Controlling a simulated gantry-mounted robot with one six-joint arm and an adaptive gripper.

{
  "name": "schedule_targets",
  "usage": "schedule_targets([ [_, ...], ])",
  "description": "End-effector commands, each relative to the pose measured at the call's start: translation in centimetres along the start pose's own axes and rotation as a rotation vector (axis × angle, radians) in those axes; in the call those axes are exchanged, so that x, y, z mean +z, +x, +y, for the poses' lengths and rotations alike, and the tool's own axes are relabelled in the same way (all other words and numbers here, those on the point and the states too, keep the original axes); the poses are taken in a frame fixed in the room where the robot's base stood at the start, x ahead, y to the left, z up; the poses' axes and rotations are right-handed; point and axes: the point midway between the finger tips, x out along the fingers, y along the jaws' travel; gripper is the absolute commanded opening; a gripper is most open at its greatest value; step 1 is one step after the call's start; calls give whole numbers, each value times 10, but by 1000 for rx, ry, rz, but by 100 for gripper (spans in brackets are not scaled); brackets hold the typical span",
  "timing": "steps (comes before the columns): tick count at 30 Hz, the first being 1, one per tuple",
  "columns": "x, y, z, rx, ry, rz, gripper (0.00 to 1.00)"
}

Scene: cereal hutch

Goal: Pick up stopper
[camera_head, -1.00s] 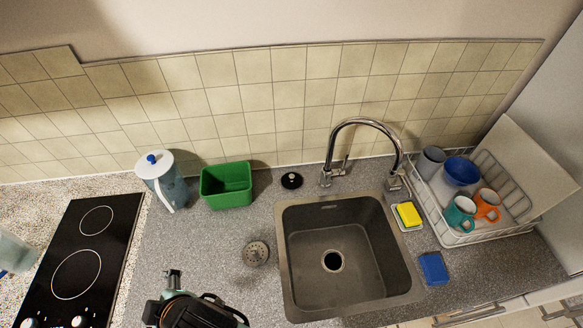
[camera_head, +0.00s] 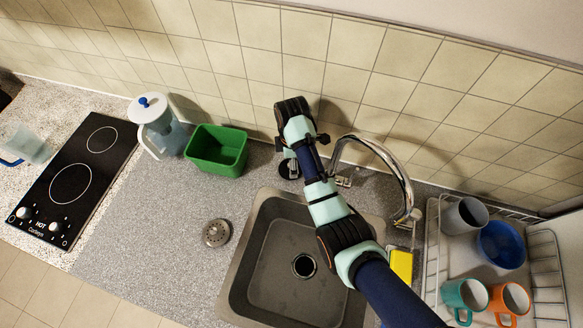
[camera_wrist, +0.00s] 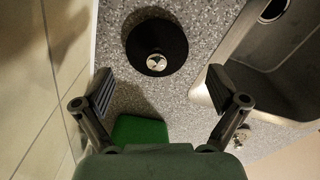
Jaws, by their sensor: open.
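The stopper, a black disc with a shiny metal knob (camera_wrist: 157,45), lies flat on the speckled counter. In the head view it shows as a dark disc (camera_head: 289,170) behind the sink, left of the tap, partly covered by my gripper (camera_head: 287,153). In the wrist view my gripper (camera_wrist: 160,90) is open and empty. Its two fingers are spread to either side, and the stopper is beyond the fingertips, near the top middle of that picture. I see no contact with it.
The sink (camera_head: 234,283) and tap (camera_head: 405,190) are to the right, the tiled wall (camera_head: 255,50) close behind. A green bin (camera_head: 217,165) and a water jug (camera_head: 168,140) stand left. A metal strainer (camera_head: 216,233) lies left of the sink. The counter between is clear.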

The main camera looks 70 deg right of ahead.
Motion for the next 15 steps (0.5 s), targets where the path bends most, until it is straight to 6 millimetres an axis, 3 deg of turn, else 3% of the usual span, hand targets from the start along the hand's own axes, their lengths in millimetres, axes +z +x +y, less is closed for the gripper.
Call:
schedule_targets([
  [9, -4, 47, 2, -2, 0, 0, 96],
  [15, -4, 51, 3, 2, 1, 0, 96],
])
